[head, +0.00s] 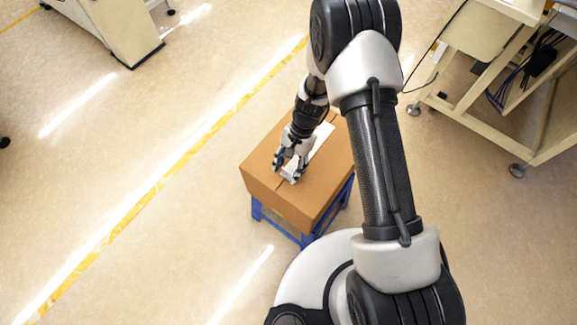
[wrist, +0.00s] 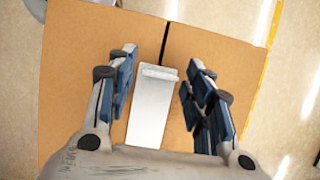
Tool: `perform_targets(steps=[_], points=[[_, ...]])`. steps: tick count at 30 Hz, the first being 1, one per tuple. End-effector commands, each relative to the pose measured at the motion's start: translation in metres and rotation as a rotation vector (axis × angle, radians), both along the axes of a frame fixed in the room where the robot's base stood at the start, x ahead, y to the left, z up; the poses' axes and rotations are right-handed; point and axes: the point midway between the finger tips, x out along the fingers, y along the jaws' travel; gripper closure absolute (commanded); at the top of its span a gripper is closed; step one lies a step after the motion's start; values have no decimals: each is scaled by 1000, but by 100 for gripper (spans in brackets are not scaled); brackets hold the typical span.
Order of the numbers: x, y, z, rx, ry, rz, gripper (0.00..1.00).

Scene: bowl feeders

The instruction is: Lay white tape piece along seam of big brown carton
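The big brown carton (head: 312,195) stands closed, and its top also fills much of the wrist view (wrist: 85,60). A dark seam (wrist: 166,42) runs across its top. The white tape piece (wrist: 149,112) is a flat strip roughly in line with the seam, with a raised lip at its far end. It covers part of the seam; whether it touches the carton all along is unclear. In the head view the strip (head: 323,137) shows partly behind my arm. My gripper (wrist: 161,70) is over the carton top, fingers apart on both sides of the tape, with gaps to it.
The carton rests on a blue stand (head: 275,222). A wheeled cream bench frame (head: 480,80) with cables is at the upper right. A pale machine cabinet (head: 120,30) is at the upper left. Open floor with a yellow line (head: 170,176) lies to the left.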

Motion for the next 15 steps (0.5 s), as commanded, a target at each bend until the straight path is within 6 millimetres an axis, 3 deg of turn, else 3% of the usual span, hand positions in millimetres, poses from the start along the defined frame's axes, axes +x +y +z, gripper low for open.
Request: perform_targets(steps=[11,15], points=[[0,0,0,0,0,0,44],[4,-2,9,1,-2,-1,44]])
